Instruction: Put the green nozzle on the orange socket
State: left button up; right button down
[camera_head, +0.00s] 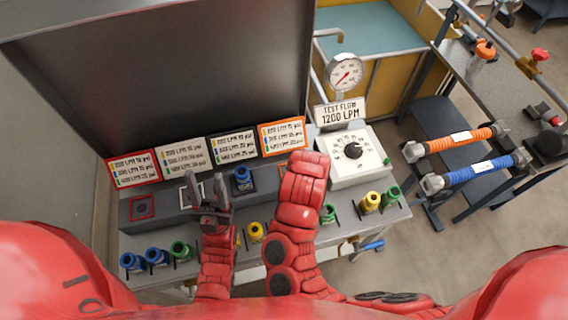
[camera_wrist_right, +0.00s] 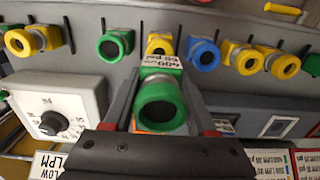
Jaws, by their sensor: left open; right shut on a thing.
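My right gripper (camera_wrist_right: 160,108) is shut on a green nozzle (camera_wrist_right: 162,98), its round opening facing the wrist camera. In the head view my right arm hides this gripper and nozzle. An orange patch (camera_wrist_right: 150,129) of the socket shows just below the nozzle in the wrist view; whether they touch is unclear. In the head view an orange edge of that socket (camera_head: 254,168) shows beside my right forearm. My left gripper (camera_head: 208,192) is open and empty, above the grey ledge near the white-framed socket.
A blue nozzle (camera_head: 243,179) stands on the ledge left of the orange socket. The red-framed socket (camera_head: 142,207) is bare. Several nozzles stand along the front edge, including a yellow one (camera_head: 256,232). A dial box (camera_head: 352,153) and gauge (camera_head: 345,73) stand right.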

jog(key=w+a+b, duration=0.1)
jog(key=w, duration=0.3)
jog(key=w+a+b, duration=0.1)
jog(key=w, duration=0.4)
jog(key=w+a+f+b, duration=0.1)
jog(key=w, duration=0.3)
jog(key=shift+w+a+f+b, duration=0.1)
jog(key=shift+w+a+b, duration=0.15)
jog(key=shift+b, duration=0.15)
jog(key=shift+w+a, duration=0.15)
jog(key=shift+w, duration=0.55)
notch_tip(320, 180, down, 2)
jog(key=shift+f+p, duration=0.25)
jog(key=shift+p, duration=0.9)
jog(key=shift+f, duration=0.55)
jog(key=shift+f, duration=0.1)
jog(key=shift+f, duration=0.2)
jog(key=shift+c, duration=1)
grip_release()
jog(key=shift+r, duration=0.1)
